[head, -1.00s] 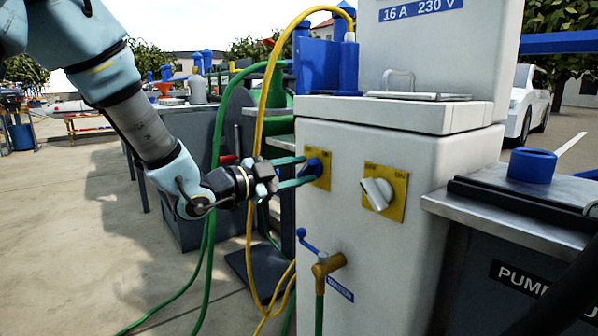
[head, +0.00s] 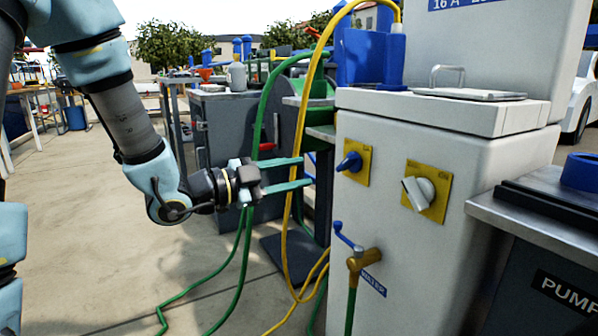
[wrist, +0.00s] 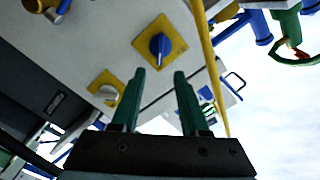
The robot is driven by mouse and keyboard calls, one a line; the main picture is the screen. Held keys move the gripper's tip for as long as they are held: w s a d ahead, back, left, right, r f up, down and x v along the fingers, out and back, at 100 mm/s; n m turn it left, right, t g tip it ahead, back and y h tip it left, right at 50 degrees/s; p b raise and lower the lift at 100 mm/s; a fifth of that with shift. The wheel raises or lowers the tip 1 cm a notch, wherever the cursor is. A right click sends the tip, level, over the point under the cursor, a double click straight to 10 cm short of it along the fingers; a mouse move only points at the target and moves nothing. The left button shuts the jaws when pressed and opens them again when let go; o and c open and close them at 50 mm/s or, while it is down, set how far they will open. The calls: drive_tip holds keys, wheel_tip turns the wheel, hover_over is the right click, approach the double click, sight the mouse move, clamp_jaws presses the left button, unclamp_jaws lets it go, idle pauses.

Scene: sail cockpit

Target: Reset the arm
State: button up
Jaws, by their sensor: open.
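My gripper (head: 303,172) is open and empty in the head view. Its two green fingers point right toward the white pedestal (head: 440,150), with a gap between the fingertips and its face. In the wrist view my gripper (wrist: 162,75) shows both fingers apart with nothing between them. The blue knob (head: 350,162) on its yellow plate is just right of the fingertips, not touched. The blue knob (wrist: 160,46) also shows beyond the fingers in the wrist view. A white knob (head: 418,193) on a second yellow plate is farther right.
A yellow hose (head: 291,215) and a green hose (head: 247,240) hang close around my gripper. A brass tap (head: 362,262) with a blue lever juts out low on the pedestal. A metal-topped pump cabinet (head: 520,215) stands at right. Open paving (head: 90,240) lies at left.

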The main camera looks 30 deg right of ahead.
idle(0.3)
drive_tip(key=w+a+f+n+t+y, duration=0.45)
drive_tip(key=w+a+n+y, duration=0.2)
drive_tip(key=w+a, duration=0.2)
drive_tip(key=w+a+f+n+t+y, duration=0.45)
drive_tip(key=w+a+n, duration=0.25)
drive_tip(key=a, duration=0.3)
drive_tip(key=s+a+f+n+g+y, duration=0.25)
drive_tip(key=a+n, duration=0.25)
drive_tip(key=a, duration=0.3)
drive_tip(key=s+a+f+n+g+y, duration=0.1)
drive_tip(key=s+a+f+n+y, duration=0.2)
drive_tip(key=a, duration=0.5)
drive_tip(key=s+a+r+n+g+y+p, duration=0.1)
drive_tip(key=s+a+r+n+g+p, duration=0.15)
drive_tip(key=s+n, duration=0.3)
wheel_tip(320, 180, up, 37)
drive_tip(key=p, duration=3.6)
drive_tip(key=shift+s+a+f, duration=0.2)
drive_tip(key=shift+s+a, duration=0.05)
drive_tip(key=shift+s, duration=0.05)
